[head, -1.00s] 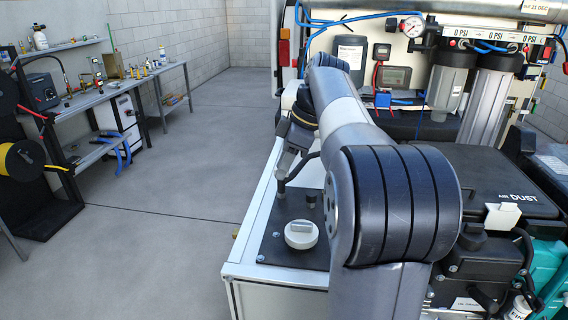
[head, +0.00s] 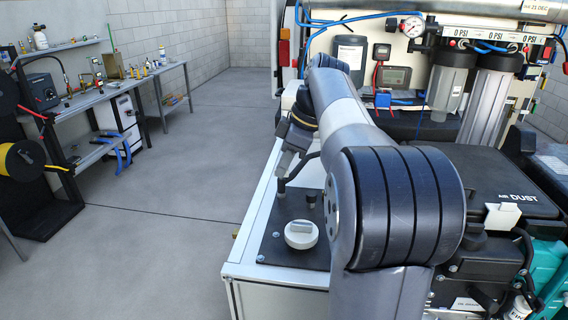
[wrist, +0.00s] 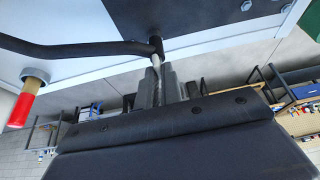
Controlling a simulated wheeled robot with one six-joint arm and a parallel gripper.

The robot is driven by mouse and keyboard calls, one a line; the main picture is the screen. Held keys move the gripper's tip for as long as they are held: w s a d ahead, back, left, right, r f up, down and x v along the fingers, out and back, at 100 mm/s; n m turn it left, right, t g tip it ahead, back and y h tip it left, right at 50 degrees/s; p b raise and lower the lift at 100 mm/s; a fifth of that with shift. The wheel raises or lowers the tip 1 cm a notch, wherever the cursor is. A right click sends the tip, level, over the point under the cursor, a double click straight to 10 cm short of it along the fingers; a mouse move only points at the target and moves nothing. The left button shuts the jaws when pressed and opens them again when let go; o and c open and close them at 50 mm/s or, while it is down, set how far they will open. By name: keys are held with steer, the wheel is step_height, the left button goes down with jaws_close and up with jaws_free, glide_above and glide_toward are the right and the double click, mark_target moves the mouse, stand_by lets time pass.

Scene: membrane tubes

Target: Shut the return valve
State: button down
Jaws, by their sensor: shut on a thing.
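My gripper (wrist: 160,86) is shut on a thin pale stem (wrist: 156,61) just below a black fitting (wrist: 156,44) in the wrist view. A dark bent bar (wrist: 75,48) runs left from this fitting. I cannot tell whether the stem is the return valve's handle; the fingers hide most of it. In the head view my gripper (head: 281,187) is small and low over the black plate's far left part, partly masked by my arm. No label naming the return valve is readable.
A cream round knob (head: 301,234) sits on the black plate (head: 284,253) nearby. A red-ended brass fitting (wrist: 28,95) is at the left in the wrist view. Machinery and a black case (head: 487,180) crowd the right. The floor (head: 150,210) at left is clear.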

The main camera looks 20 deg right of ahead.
steer(key=shift+m, duration=0.4)
steer(key=c, duration=1.6)
jaws_free()
steer(key=v, duration=1)
steer(key=shift+s+r, duration=0.2)
steer(key=shift+r, duration=0.2)
steer(key=shift+f, duration=0.1)
steer(key=x, duration=1)
steer(key=shift+w+f, duration=0.15)
steer(key=shift+f, duration=0.1)
steer(key=shift+w+n, duration=0.1)
steer(key=shift+n, duration=0.5)
